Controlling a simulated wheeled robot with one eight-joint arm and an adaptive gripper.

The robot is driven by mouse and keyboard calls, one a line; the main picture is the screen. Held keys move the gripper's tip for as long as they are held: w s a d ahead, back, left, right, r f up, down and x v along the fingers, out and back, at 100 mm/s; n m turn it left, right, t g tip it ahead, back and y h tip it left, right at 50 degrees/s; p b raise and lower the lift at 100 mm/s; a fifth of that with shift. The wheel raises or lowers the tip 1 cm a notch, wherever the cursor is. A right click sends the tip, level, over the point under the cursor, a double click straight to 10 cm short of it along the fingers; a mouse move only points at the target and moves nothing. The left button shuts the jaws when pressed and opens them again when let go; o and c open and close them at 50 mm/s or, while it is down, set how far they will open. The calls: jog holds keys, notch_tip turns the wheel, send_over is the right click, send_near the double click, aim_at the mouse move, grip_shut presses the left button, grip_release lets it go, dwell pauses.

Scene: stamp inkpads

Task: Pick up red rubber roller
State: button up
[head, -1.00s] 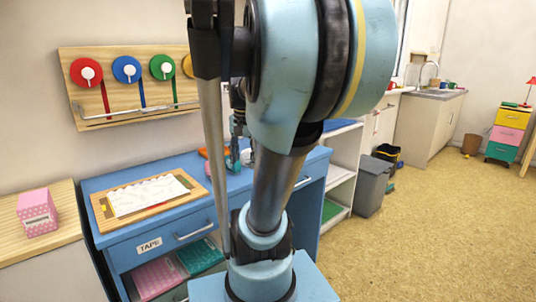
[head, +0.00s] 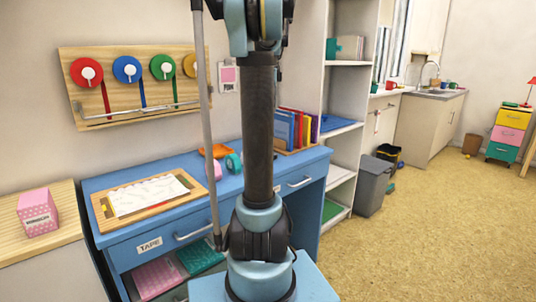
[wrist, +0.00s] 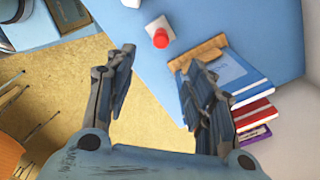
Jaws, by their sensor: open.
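In the wrist view a small object with a round red part and a white part (wrist: 160,37) sits on the blue desk top (wrist: 205,22). It may be the red rubber roller, but it is too small to be sure. My gripper (wrist: 158,66) is open and empty, with its fingers spread, and appears above the desk's edge. The red object shows beyond the fingertips, apart from them. In the head view my gripper is out of frame, and my arm hides part of the blue desk (head: 150,226). I cannot make out a roller there.
Upright books (head: 292,126) in a wooden holder stand at the desk's back right; they also show beside my right finger in the wrist view (wrist: 243,80). A teal tape dispenser (head: 234,163) and a paper on a wooden board (head: 145,195) lie on the desk.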

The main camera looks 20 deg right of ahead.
notch_tip(320, 180, down, 17)
jog(key=shift+w+f, duration=0.1)
jog(key=shift+f, duration=0.05)
dwell(0.7)
jog(key=shift+c, duration=0.3)
grip_shut()
